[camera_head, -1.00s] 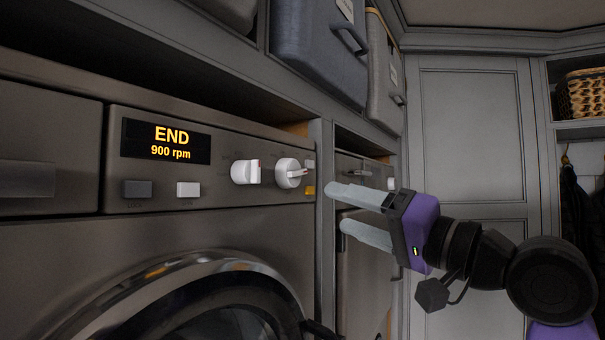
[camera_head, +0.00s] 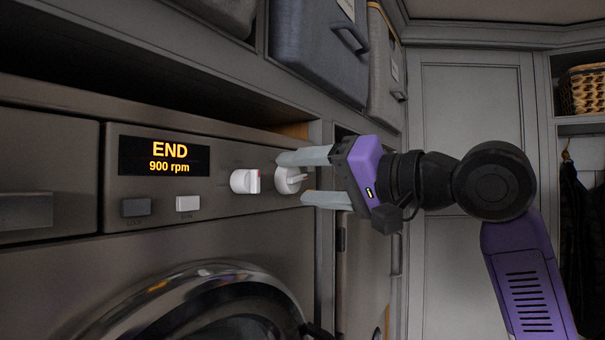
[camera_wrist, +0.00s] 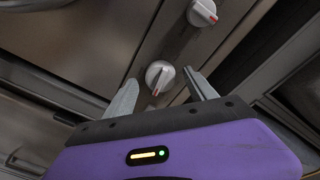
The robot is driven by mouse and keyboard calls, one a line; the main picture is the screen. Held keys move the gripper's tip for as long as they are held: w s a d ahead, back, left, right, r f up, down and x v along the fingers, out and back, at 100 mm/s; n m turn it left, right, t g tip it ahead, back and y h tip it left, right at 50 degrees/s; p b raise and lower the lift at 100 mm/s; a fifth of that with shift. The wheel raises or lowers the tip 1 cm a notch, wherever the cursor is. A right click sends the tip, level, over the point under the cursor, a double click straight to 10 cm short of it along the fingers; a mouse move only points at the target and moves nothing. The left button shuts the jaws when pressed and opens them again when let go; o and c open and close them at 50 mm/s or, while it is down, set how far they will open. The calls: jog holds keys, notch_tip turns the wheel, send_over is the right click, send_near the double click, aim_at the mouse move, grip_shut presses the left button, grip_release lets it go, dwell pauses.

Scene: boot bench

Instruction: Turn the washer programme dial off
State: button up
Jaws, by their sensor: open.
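The washer panel carries two white round dials. The right dial (camera_head: 288,181) has a raised grip bar with a red mark and also shows in the wrist view (camera_wrist: 159,76). The left dial (camera_head: 244,181) is nearer the display and shows at the top of the wrist view (camera_wrist: 202,13). I cannot read which is the programme dial. My gripper (camera_head: 292,179) is open, one finger above and one below the right dial. In the wrist view the dial sits between the fingertips; I cannot tell whether they touch it. The display (camera_head: 164,157) reads END, 900 rpm.
A dark button (camera_head: 136,207) and a white button (camera_head: 187,203) sit below the display. The round washer door (camera_head: 210,305) is below the panel. Grey storage bins (camera_head: 320,50) stand on the shelf above. A tall grey cabinet door (camera_head: 465,110) stands behind my arm.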

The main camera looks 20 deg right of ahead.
jog(key=shift+w+a, duration=0.2)
jog(key=shift+w, duration=0.1)
jog(key=c, duration=1.4)
jog(key=shift+f+n, duration=0.1)
jog(key=shift+n, duration=0.2)
